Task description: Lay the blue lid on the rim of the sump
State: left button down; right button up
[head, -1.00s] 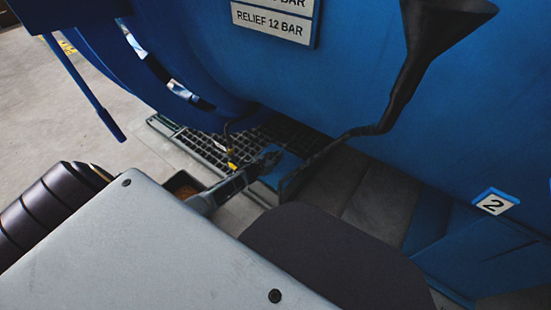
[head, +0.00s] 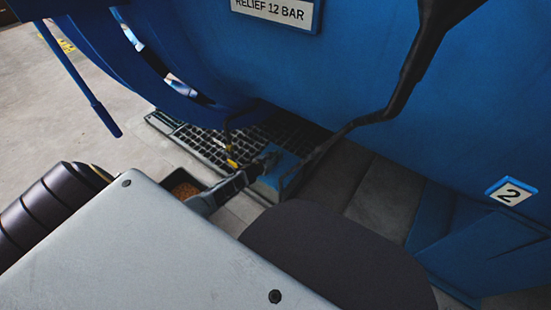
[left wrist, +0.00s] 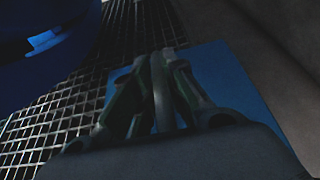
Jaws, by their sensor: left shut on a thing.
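The blue lid (head: 279,170) is at the grating's right end, beneath the big blue vessel. In the left wrist view the lid (left wrist: 223,75) is a flat blue plate behind and under the fingers. My left gripper (head: 270,158) is over the lid; in the left wrist view its fingers (left wrist: 163,90) are closed on an upright bar that appears to be the lid's handle. I cannot make out the sump or its rim, nor whether the lid touches anything below. My right gripper is not in view.
The metal grating (head: 205,145) lies left of the lid. A dark pipe (head: 375,122) runs down from a funnel close to the lid's right side. The blue vessel (head: 300,75) overhangs. A small box with brown contents (head: 184,188) stands nearer me.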

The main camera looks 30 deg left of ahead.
pick_arm(q)
jog(key=shift+w+r, duration=0.1)
jog(key=shift+r, duration=0.1)
dwell(0.7)
jog(key=shift+b, duration=0.3)
dwell(0.3)
dwell(0.9)
dwell(0.5)
jog(key=shift+a+f, duration=0.1)
jog(key=shift+f, duration=0.4)
jog(key=shift+f, duration=0.25)
dwell(0.4)
jog(key=shift+f+b, duration=0.2)
jog(key=shift+b, duration=0.1)
jog(key=shift+f, duration=0.45)
